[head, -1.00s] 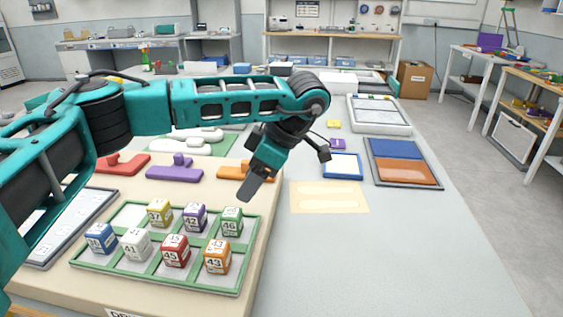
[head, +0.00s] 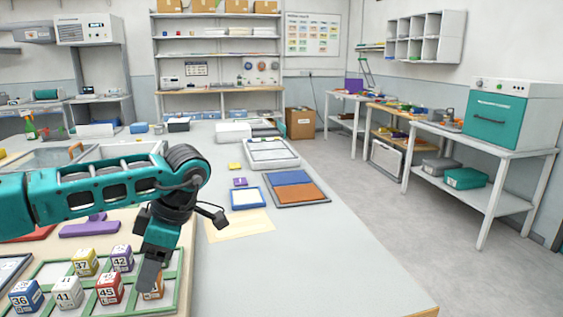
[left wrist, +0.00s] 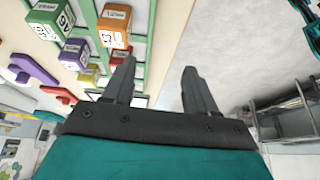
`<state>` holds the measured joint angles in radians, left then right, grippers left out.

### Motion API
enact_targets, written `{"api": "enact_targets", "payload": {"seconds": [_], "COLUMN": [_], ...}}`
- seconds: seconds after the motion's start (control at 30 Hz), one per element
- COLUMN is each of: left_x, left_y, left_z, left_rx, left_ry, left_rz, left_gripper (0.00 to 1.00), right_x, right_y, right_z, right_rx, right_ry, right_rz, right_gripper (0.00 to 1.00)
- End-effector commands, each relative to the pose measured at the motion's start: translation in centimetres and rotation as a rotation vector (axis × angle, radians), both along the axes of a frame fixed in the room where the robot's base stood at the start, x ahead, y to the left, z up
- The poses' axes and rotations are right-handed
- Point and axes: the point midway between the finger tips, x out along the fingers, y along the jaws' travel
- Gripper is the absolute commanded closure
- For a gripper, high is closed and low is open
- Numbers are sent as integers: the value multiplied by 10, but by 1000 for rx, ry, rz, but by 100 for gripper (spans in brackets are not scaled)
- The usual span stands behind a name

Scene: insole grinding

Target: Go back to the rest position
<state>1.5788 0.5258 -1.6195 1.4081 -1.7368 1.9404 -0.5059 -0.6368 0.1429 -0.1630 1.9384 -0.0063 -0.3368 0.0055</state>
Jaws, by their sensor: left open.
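My left gripper (head: 152,268) is in the lower left of the head view, above the right part of a green-framed tray (head: 172,300) of numbered blocks. In the left wrist view the left gripper's two fingers (left wrist: 160,90) stand apart with nothing between them. In the head view the gripper partly hides an orange block (head: 156,288). A red block (head: 110,289), a white block (head: 67,293), a blue block (head: 25,297), a yellow block (head: 85,262) and a purple block (head: 122,258) sit in the tray. My right gripper is in neither current view.
A beige sheet (head: 238,226), a blue-rimmed white tray (head: 247,198) and a blue-and-orange panel (head: 296,188) lie on the grey table (head: 320,265). The table's right front is clear. Side tables (head: 478,146) stand along the right wall, with open floor between.

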Motion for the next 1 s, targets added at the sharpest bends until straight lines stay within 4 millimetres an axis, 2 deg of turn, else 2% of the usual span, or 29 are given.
{"api": "enact_targets", "payload": {"seconds": [0.03,0.1,0.17,0.27,0.3,0.37,0.4,0.47,0.5,0.6,0.7,0.8,0.9,1.0], "left_x": [-10,-22,-35,-64,-78,-100,-114,-132,-141,-156,-156,-142,-119,-94], "left_y": [-23,-52,-79,-132,-155,-192,-214,-246,-264,-300,-319,-322,-309,-283], "left_z": [-23,-44,-61,-84,-90,-94,-93,-86,-79,-54,-27,-6,3,-5], "left_rx": [-83,-202,-314,-531,-633,-793,-900,-1059,-1159,-1394,-1598,-1765,-1888,-1956], "left_ry": [40,78,116,196,236,302,346,416,464,583,700,812,914,1001], "left_rz": [-22,-33,-34,-13,10,58,104,186,252,450,695,986,1318,1686], "left_gripper": [43,43,43,43,43,43,43,43,43,43,43,43,43,43], "right_x": [0,0,3,10,12,12,11,10,9,8,8,6,6,6], "right_y": [0,0,0,0,0,0,0,0,0,0,0,0,0,0], "right_z": [0,1,3,9,10,11,11,11,11,12,12,12,13,13], "right_rx": [0,1,0,0,1,1,1,1,1,1,1,1,0,0], "right_ry": [1,0,-6,-24,-27,-28,-27,-24,-23,-21,-19,-16,-15,-14], "right_rz": [0,1,1,0,0,0,0,0,1,1,0,0,0,0], "right_gripper": [28,28,28,28,28,28,28,28,28,28,28,28,28,28]}}
